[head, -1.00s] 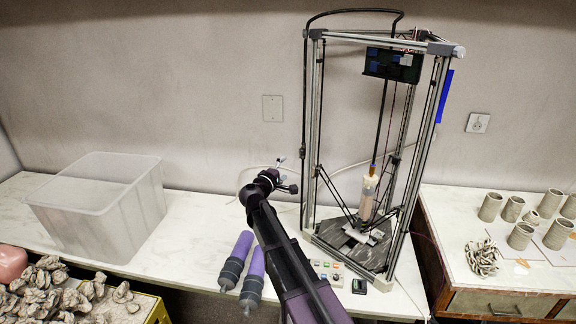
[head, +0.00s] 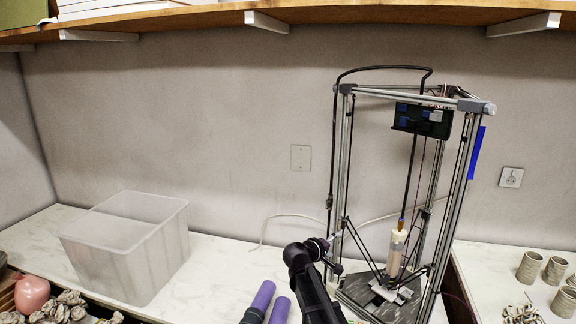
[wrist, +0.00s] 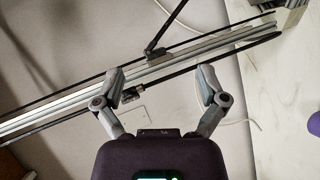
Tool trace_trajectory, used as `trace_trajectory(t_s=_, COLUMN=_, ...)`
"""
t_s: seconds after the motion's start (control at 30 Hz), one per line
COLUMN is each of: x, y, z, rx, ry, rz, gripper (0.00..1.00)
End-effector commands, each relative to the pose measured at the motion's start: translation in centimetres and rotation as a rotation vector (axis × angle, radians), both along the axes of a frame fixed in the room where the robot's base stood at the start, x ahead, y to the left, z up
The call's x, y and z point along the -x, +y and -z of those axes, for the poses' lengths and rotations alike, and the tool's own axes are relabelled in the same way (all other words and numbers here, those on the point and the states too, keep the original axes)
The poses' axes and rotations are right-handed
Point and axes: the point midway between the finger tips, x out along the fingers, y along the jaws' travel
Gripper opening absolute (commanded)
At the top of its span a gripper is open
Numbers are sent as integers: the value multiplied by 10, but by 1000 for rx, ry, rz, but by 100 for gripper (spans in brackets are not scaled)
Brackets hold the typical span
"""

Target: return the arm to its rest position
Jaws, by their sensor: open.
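My arm reaches up from the bottom of the head view, with its dark wrist beside the left post of the delta clay printer (head: 344,170). My gripper (wrist: 161,70) is open in the wrist view, its two grey fingers spread wide with nothing held between them. A silver printer rail (wrist: 165,68) runs diagonally behind the fingertips; I cannot tell how close it is. In the head view my gripper (head: 335,250) is small and dark, partly hidden by the wrist and overlapping the printer post.
A clear plastic bin (head: 125,250) stands on the left of the white table (head: 215,260). Purple cartridges (head: 267,300) lie in front, near my arm. Clay cups (head: 555,270) stand at right. A wooden shelf (head: 380,17) hangs above. Open counter lies between bin and arm.

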Motion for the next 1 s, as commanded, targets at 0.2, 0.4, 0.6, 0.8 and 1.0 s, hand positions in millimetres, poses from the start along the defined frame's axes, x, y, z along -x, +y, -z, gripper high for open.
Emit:
trace_trajectory(t_s=0.2, x=65, y=-38, z=45, rx=-259, ry=106, rz=157, gripper=91)
trace_trajectory(t_s=0.4, x=122, y=-52, z=81, rx=-495, ry=215, rz=282, gripper=91)
trace_trajectory(t_s=0.6, x=181, y=-50, z=108, rx=-729, ry=335, rz=390, gripper=91)
trace_trajectory(t_s=0.8, x=234, y=-37, z=124, rx=-951, ry=460, rz=468, gripper=91)
trace_trajectory(t_s=1.0, x=266, y=-23, z=129, rx=-1096, ry=546, rz=504, gripper=91)
